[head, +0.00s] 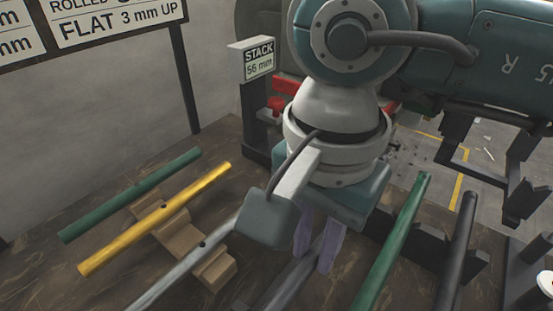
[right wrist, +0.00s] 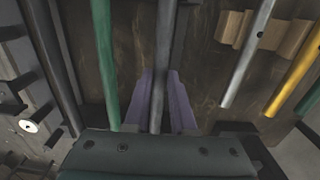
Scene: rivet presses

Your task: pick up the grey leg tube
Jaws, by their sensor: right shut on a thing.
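The grey leg tube (head: 292,282) lies low over the brown bench, partly hidden by my right gripper in the head view. My right gripper (head: 313,262) points down with its purple fingers on either side of this tube, shut on it. In the right wrist view the tube (right wrist: 163,60) runs between the two fingers (right wrist: 160,80). Whether it touches the bench is unclear. A paler, silver-grey tube (head: 185,265) lies to the left on a wooden rest. My left gripper is not in view.
A yellow tube (head: 155,219) and a green tube (head: 130,195) lie at left by the notched wooden block (head: 181,233). Another green tube (head: 395,240) and a dark tube (head: 456,250) lie close on the right. A "STACK 56 mm" sign (head: 258,62) stands behind.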

